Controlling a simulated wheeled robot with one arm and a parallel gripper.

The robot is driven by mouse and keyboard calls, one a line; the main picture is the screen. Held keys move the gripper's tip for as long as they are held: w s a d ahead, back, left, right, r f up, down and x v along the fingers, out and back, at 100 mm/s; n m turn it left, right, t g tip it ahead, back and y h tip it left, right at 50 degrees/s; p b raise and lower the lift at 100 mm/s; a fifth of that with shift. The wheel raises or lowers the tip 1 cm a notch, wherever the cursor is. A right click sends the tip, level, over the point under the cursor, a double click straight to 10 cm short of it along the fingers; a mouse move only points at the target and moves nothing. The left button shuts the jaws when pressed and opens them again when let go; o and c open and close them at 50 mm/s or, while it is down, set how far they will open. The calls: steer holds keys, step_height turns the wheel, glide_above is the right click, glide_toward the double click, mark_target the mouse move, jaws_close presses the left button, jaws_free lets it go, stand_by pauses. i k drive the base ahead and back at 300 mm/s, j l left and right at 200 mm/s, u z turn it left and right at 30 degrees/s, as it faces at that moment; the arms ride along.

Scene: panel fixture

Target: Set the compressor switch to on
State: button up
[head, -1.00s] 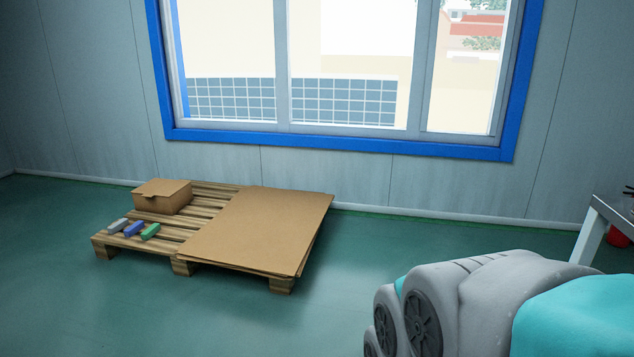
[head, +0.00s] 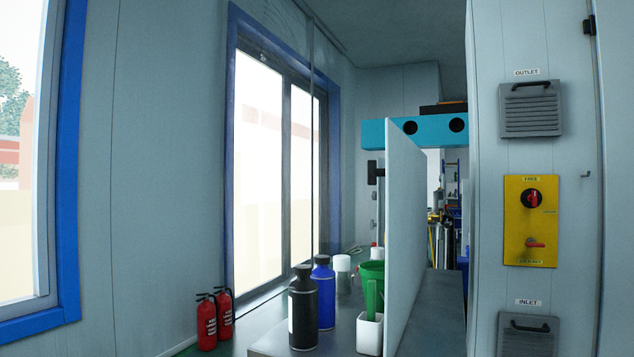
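A yellow switch plate (head: 530,221) is fixed to the pale panel at the right of the head view. It carries a round red rotary switch (head: 532,199) near its top, set in a dark ring. Below that is a red lever-like handle (head: 536,243), lying roughly level. Small labels sit above and below these, too blurred to read surely. I cannot tell which of the two is the compressor switch, or whether it is on. My gripper is not in view.
Vents marked outlet (head: 531,108) and inlet (head: 527,336) sit above and below the plate. A small hook (head: 586,174) sticks out at its right. Left of the panel, a bench holds bottles (head: 303,310), a white cup (head: 369,334) and an upright board (head: 404,230). Red extinguishers (head: 206,322) stand farther left.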

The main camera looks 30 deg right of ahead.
mark_target(374, 172)
steer(key=i+j+z, duration=0.1)
steer(key=z, duration=0.3)
steer(key=i+j+z, duration=0.2)
steer(key=z, duration=0.25)
steer(key=i+j+z, duration=0.4)
steer(key=j+z, duration=0.15)
steer(key=z, duration=0.3)
